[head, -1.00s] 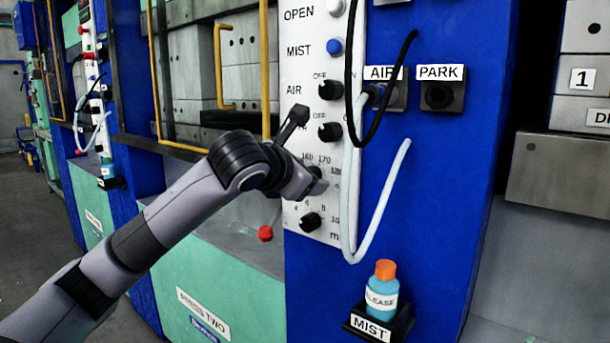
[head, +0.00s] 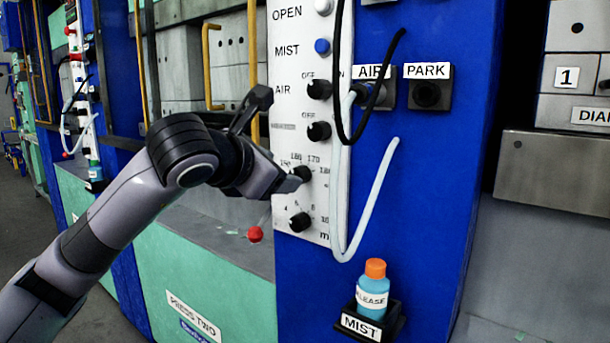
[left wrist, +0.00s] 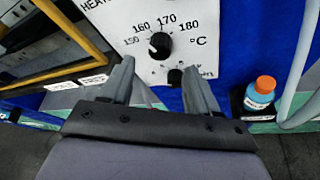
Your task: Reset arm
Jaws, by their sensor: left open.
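My left gripper (head: 288,184) is just left of the temperature knob (head: 303,174) on the white control panel (head: 303,60) in the head view. In the left wrist view, its two grey fingers (left wrist: 160,70) are apart with nothing between them. The black temperature knob (left wrist: 160,43) with its 150 to 180 °C scale is beyond the fingertips there. A second dial (head: 300,222) is below it. My right gripper is in neither view.
The blue press column (head: 430,200) carries AIR (head: 376,95) and PARK (head: 430,94) sockets. A black hose and a pale hose (head: 375,195) hang before it. The RELEASE bottle (head: 373,285) stands in the MIST holder. A yellow bar (head: 253,60) and red-ended lever (head: 255,234) are nearby.

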